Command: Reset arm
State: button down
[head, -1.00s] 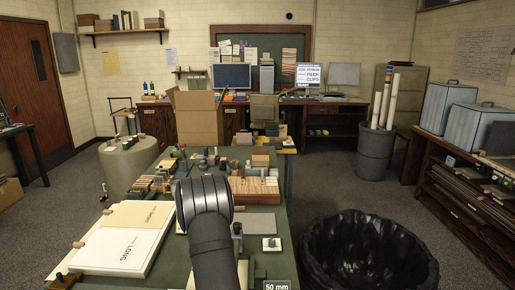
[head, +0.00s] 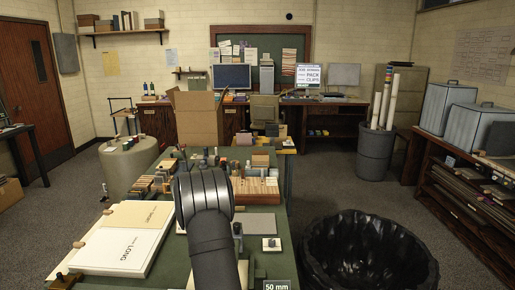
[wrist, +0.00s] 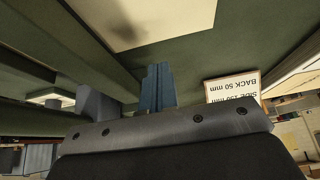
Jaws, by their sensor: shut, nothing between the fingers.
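My dark grey arm rises from the bottom centre of the head view over the green-topped workbench (head: 180,262), its bend hiding part of the bench top. My gripper is hidden in the head view. In the wrist view my gripper (wrist: 157,88) shows as two blue-grey fingers pressed together, with nothing between them. A green surface and a pale sheet (wrist: 150,18) fill the top of that view. A card (wrist: 232,88) with upside-down "BACK 50 mm" and "SIDE 150 mm" text shows to the right of the fingers.
A white board marked "LONG" (head: 118,250) lies at the bench's left. Small blocks and wooden racks (head: 256,186) crowd its far half. A black-lined bin (head: 368,255) stands at the right. An open cardboard box (head: 198,118) stands beyond the bench.

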jog(key=v, duration=0.5)
jog(key=shift+d, duration=0.25)
jog(key=d+m+g, duration=0.1)
jog(key=m, duration=0.2)
jog(key=s+d+r+m+g, duration=0.1)
jog(key=m, duration=0.2)
jog(key=d+r+m+g, duration=0.1)
jog(key=d+m, duration=0.1)
jog(key=m, duration=0.1)
jog(key=shift+s+d+r+y, duration=0.1)
jog(key=shift+s+r+y, duration=0.05)
jog(key=shift+s+y, duration=0.2)
jog(key=m, duration=0.1)
jog(key=r+m+g+y, duration=0.1)
jog(key=s+r+m, duration=0.1)
jog(key=m, duration=0.1)
jog(key=shift+d, duration=0.35)
jog(key=shift+s+a+r+m+g+y, duration=0.1)
jog(key=shift+s+r+m+g+y, duration=0.15)
jog(key=shift+r+m+y, duration=0.4)
jog(key=shift+s+d+r+m+g+y, duration=0.1)
jog(key=shift+r+m+g+y, duration=0.25)
jog(key=shift+r+m, duration=0.55)
jog(key=shift+s+a+r+m+g+y, duration=0.1)
jog(key=shift+s+r+m+g+y, duration=0.15)
jog(key=shift+r+m+y, duration=0.5)
jog(key=c, duration=2.2)
grip_release()
jog(key=shift+f+h, duration=0.3)
